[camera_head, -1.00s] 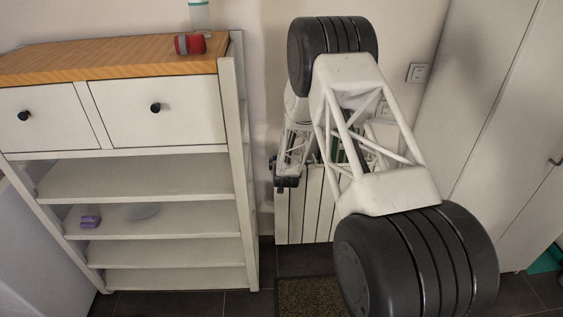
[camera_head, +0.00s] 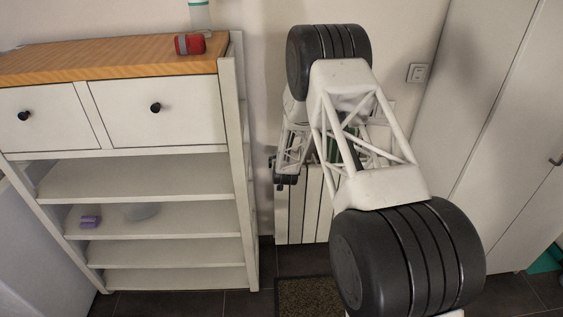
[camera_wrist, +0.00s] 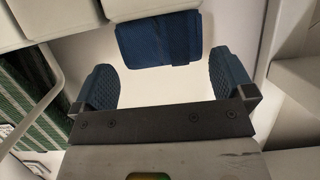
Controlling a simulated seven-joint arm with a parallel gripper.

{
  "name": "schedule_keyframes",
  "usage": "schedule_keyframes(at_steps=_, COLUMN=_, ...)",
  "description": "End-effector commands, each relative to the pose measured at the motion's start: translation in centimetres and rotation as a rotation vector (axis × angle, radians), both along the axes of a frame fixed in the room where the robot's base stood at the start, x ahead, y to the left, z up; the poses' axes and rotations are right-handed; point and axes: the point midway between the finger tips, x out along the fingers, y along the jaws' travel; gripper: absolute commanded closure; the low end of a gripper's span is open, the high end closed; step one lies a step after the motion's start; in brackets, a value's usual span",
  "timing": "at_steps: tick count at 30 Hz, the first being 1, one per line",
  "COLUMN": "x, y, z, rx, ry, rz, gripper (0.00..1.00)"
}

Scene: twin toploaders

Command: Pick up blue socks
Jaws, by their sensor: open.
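The blue socks (camera_wrist: 158,40) show in the wrist view as a dark blue folded bundle with a band across it, at the top middle. They lie against a pale surface. My gripper (camera_wrist: 161,66) is open, with one textured blue finger to the left of the socks and one to the right, both lower in the picture. Nothing is between the fingers, and I cannot tell how far off the socks are. In the head view I cannot make out the socks; my arm covers much of the radiator area.
A white radiator (camera_head: 310,205) is behind my arm. Green striped fabric (camera_wrist: 40,95) hangs left in the wrist view. Cabinet doors stand right.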

Motion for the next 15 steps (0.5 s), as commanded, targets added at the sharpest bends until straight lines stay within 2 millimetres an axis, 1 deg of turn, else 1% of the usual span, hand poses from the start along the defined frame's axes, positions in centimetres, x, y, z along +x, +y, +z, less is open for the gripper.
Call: schedule_keyframes(at_steps=15, x=3.7, y=0.2, z=-1.6, rx=0.0, ry=0.0, rz=0.0, gripper=0.0)
